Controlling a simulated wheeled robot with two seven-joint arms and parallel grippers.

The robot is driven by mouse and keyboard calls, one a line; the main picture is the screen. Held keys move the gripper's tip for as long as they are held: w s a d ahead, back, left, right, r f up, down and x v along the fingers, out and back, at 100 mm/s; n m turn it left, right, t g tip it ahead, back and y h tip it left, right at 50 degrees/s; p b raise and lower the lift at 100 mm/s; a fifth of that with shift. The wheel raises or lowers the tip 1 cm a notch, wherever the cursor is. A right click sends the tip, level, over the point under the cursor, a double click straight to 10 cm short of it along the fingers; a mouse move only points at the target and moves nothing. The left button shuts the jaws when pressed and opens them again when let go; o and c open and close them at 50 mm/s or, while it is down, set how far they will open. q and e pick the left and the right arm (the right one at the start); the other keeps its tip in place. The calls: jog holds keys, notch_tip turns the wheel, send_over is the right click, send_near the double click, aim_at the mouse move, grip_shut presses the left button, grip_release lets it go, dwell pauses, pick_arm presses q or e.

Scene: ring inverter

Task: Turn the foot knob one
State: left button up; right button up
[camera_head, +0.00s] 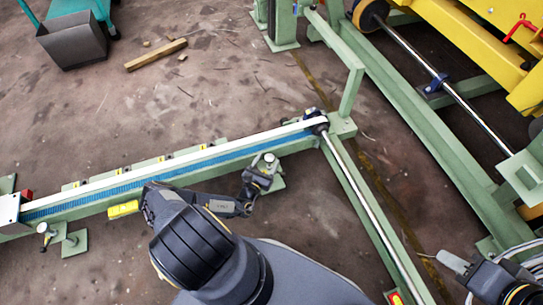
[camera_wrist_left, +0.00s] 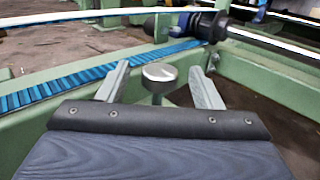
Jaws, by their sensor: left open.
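A silver foot knob (camera_head: 268,159) stands beside the long green rail, on a foot near the rail's right end. In the left wrist view this round-topped knob (camera_wrist_left: 158,74) sits between the two fingers, with a gap on either side. My left gripper (camera_head: 259,176) is open around or just in front of it, not visibly touching. A second foot knob (camera_head: 44,228) with a side handle stands by the rail's left end. My right gripper (camera_head: 455,264) is at the lower right edge, away from both knobs; its jaw opening does not show clearly.
The green rail (camera_head: 90,190) carries a blue toothed strip (camera_wrist_left: 60,86). A long silver shaft (camera_head: 370,207) runs down to the right. A yellow machine (camera_head: 470,40) fills the upper right. Wood (camera_head: 156,54) and a grey bin (camera_head: 72,40) lie on the otherwise open floor.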

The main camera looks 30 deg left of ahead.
pick_arm(q)
jog(key=shift+w+a+b, duration=0.15)
jog(key=shift+w+b, duration=0.45)
jog(key=shift+w, duration=1.65)
jog(key=shift+c, duration=0.3)
jog(key=c, duration=0.9)
jog(key=shift+h, duration=0.3)
